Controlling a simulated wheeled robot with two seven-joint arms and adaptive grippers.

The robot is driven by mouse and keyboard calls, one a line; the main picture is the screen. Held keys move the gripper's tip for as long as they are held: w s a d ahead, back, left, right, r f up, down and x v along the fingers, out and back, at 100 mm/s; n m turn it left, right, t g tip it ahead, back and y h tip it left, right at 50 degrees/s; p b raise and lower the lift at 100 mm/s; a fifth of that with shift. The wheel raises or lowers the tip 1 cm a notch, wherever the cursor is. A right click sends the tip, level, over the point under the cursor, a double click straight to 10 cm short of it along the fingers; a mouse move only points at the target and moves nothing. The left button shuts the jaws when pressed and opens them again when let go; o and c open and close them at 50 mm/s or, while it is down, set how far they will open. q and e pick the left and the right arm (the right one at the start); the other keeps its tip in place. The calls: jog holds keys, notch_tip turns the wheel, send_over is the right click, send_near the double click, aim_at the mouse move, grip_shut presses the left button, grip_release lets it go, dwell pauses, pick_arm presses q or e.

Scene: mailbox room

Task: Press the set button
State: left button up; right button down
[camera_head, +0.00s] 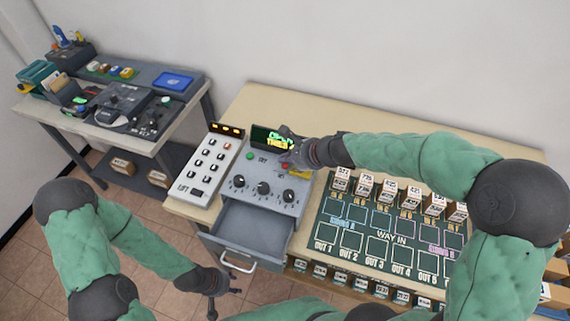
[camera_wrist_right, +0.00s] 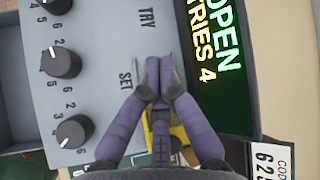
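The grey control box (camera_head: 258,190) has knobs, a green button (camera_head: 250,156), a TRY label and a lit display (camera_head: 270,139). In the right wrist view the display (camera_wrist_right: 205,70) reads OPEN and TRIES 4. My right gripper (camera_head: 287,154) is over the box's upper right part. In its wrist view its fingertips (camera_wrist_right: 158,70) are together, beside the SET label (camera_wrist_right: 126,80). The set button itself is hidden by the fingers there; a small red spot (camera_head: 284,166) shows by the gripper in the head view. Contact cannot be told. My left gripper (camera_head: 224,297) is open and empty, low before the table.
An open, empty-looking drawer (camera_head: 250,228) juts out below the box. A white keypad panel (camera_head: 207,167) stands left of it. A dark sorting board (camera_head: 385,235) with several numbered boxes lies to the right. A side desk (camera_head: 120,140) stands at far left.

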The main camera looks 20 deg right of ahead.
aim_at(287, 167)
jog(key=shift+f, duration=0.15)
jog(key=shift+f+b, duration=0.3)
jog(key=shift+b, duration=0.1)
jog(key=shift+f+b, duration=0.4)
jog(key=shift+f, duration=0.05)
dwell(0.6)
jog(key=shift+r, duration=0.1)
jog(key=shift+r+p, duration=0.75)
jog(key=shift+p, duration=0.1)
jog(key=shift+r, duration=0.1)
notch_tip(287, 167, up, 5)
jog(key=p, duration=0.4)
jog(key=shift+p, duration=0.4)
